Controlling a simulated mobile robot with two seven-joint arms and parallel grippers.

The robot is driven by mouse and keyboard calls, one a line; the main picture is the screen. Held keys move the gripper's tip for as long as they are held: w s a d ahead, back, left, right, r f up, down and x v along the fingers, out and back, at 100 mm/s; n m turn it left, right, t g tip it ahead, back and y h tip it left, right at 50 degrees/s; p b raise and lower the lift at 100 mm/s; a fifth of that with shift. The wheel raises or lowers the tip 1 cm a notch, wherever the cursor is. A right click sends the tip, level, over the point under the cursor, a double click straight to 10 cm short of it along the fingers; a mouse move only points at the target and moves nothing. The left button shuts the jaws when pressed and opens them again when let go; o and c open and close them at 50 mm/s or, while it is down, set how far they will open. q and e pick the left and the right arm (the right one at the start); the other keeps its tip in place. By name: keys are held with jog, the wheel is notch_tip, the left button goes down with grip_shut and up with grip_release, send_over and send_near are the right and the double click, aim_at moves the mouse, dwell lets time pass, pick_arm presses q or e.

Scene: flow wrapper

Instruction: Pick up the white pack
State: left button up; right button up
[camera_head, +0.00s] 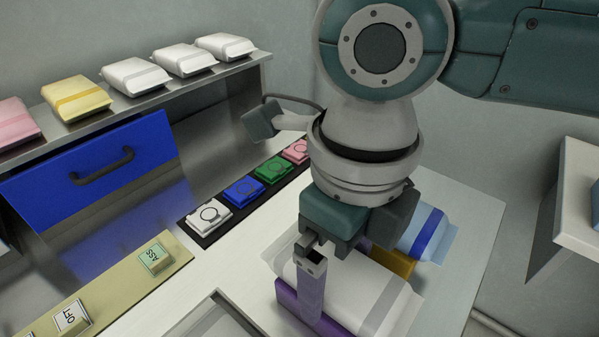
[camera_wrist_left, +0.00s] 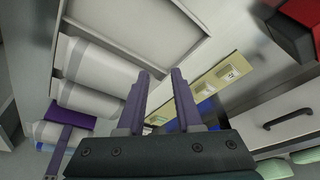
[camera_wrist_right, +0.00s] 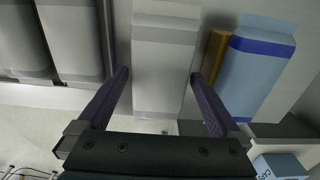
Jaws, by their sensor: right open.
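A white pack (camera_head: 370,295) with a grey band lies on the white worktop at lower right in the head view. My right gripper (camera_head: 335,280) is over it, with purple fingers apart. In the right wrist view the white pack (camera_wrist_right: 165,55) lies between the two open fingers of the right gripper (camera_wrist_right: 160,73). The far finger is mostly hidden in the head view, and contact cannot be told. My left gripper (camera_wrist_left: 157,72) is open and empty in the left wrist view, and out of the head view.
A blue-banded pack (camera_head: 427,235) and a brown-yellow piece (camera_head: 390,262) lie beside the white pack. A grey-rimmed tray (camera_head: 215,300) stands to its left. Coloured buttons (camera_head: 243,190) and a shelf (camera_head: 150,103) with several packs are behind.

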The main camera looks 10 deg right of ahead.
pick_arm(q)
jog(key=shift+a, duration=0.2)
pick_arm(e)
jog(key=c, duration=0.4)
pick_arm(q)
jog(key=shift+w, duration=0.1)
pick_arm(e)
jog(key=c, duration=0.8)
pick_arm(q)
jog(key=shift+d, duration=0.1)
pick_arm(e)
jog(key=shift+r, duration=0.15)
